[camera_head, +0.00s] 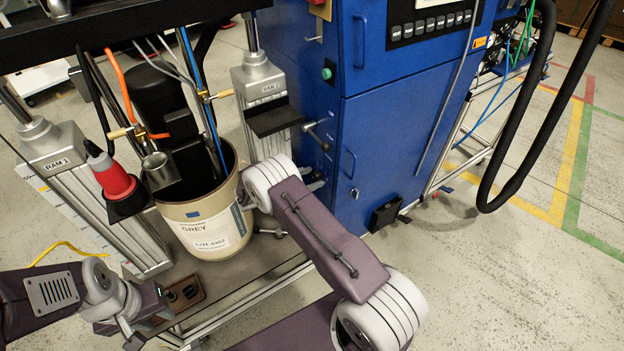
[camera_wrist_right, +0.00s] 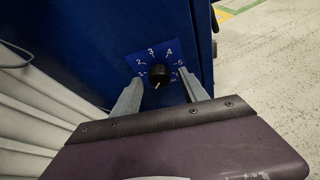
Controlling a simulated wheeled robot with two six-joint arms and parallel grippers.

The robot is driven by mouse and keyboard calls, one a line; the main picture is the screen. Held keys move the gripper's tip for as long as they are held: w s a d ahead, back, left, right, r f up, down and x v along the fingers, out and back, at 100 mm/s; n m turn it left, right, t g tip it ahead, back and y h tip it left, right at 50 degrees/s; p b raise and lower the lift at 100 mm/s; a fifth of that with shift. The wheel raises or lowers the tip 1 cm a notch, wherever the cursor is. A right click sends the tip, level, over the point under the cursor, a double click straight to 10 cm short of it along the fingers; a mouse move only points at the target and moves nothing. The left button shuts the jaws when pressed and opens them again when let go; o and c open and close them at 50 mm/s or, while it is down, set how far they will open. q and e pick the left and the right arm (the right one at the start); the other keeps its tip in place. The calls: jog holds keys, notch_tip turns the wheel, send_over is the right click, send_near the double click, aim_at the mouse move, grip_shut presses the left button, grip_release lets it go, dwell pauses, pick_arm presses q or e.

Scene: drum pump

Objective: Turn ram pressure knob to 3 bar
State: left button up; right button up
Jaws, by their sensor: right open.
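The ram pressure knob (camera_wrist_right: 158,74) is a small round black knob on a blue dial plate (camera_wrist_right: 150,55) with white numerals; 3 is near the top. A pale pointer mark on the knob points downward, slightly left, away from the 3. My right gripper (camera_wrist_right: 161,84) is open, with one grey finger on each side of the knob; I cannot tell whether either touches it. In the head view my right arm hides the knob and the right gripper. My left gripper (camera_head: 135,322) is low at the left, and its fingers are not clear.
The blue cabinet (camera_head: 390,130) carries the dial. A drum (camera_head: 212,235) labelled GREY stands left of my right arm, between the RAM 1 post (camera_head: 62,150) and the RAM 2 post (camera_head: 262,85). Black hoses hang at the right. The floor at right is clear.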

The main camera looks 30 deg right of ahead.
jog(key=shift+w+d+f, duration=0.1)
jog(key=shift+d+f, duration=0.1)
jog(key=shift+d, duration=0.25)
grip_shut()
